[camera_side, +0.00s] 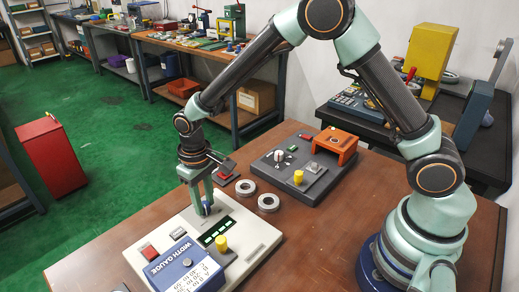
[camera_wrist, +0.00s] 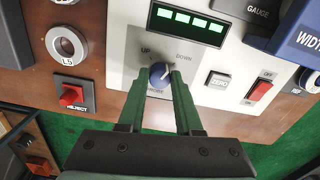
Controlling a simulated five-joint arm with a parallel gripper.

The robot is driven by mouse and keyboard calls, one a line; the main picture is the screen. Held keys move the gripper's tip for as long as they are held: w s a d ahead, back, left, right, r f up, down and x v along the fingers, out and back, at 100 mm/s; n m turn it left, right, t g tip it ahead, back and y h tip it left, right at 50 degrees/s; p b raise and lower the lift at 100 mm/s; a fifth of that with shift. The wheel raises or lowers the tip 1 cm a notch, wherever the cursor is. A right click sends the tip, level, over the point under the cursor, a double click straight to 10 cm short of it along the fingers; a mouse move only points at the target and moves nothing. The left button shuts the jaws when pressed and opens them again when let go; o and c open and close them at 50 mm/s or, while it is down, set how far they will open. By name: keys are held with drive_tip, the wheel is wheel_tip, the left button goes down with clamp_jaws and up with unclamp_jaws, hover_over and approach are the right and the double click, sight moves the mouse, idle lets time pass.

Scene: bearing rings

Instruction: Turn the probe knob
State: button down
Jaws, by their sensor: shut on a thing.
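The probe knob (camera_wrist: 159,76) is a round blue knob with a light pointer mark. It sits on the pale panel (camera_wrist: 128,45) between printed UP and DOWN labels; its mark points up, between the two. My gripper (camera_wrist: 158,84) is shut on the knob, one finger on each side of it. In the side view my gripper (camera_side: 206,206) points down at the panel, and its fingers hide most of the knob.
A white button (camera_wrist: 217,80) and a red switch (camera_wrist: 262,90) are right of the knob in the wrist view. Two metal rings (camera_side: 268,202) (camera_side: 245,187) lie behind, near a dark fixture (camera_side: 318,185).

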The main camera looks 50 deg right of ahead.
drive_tip(key=shift+s+a+m, duration=0.1)
drive_tip(key=shift+a+m, duration=0.1)
drive_tip(key=shift+m, duration=1.8)
drive_tip(key=c, duration=0.6)
unclamp_jaws()
drive_tip(key=shift+d, duration=0.1)
drive_tip(key=shift+r, duration=0.1)
wheel_tip(320, 180, up, 12)
drive_tip(key=shift+f, duration=0.1)
